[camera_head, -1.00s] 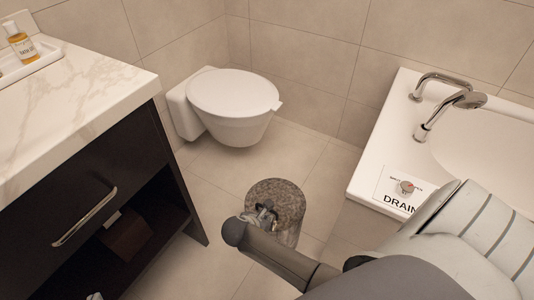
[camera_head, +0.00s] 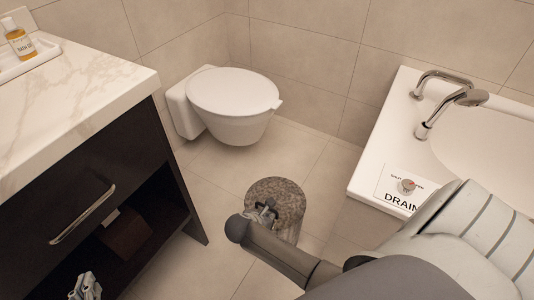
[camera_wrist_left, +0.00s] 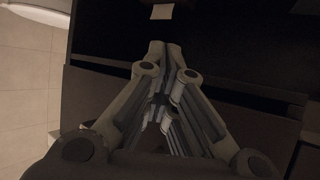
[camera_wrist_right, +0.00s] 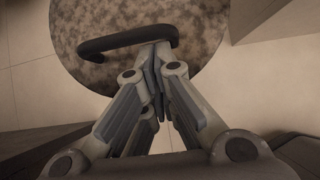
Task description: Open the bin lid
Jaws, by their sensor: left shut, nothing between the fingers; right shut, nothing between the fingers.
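The bin (camera_head: 289,195) stands on the floor at the middle of the head view, with a round brown speckled lid. In the right wrist view the lid (camera_wrist_right: 207,25) fills the top, with a dark bar handle (camera_wrist_right: 110,41) across it. My right gripper (camera_head: 266,207) is over the lid. In the right wrist view its shut fingertips (camera_wrist_right: 158,46) overlap the handle's right end; I cannot tell whether they touch it. My left gripper (camera_head: 86,284) is shut and empty, away from the bin, in front of the dark cabinet.
The dark cabinet (camera_head: 100,175) with a marble top and a metal drawer handle (camera_head: 82,216) stands at left. A white toilet (camera_head: 235,95) is behind the bin. A white tub (camera_head: 385,165) with a faucet is at right. Tiled floor is free between the cabinet and the bin.

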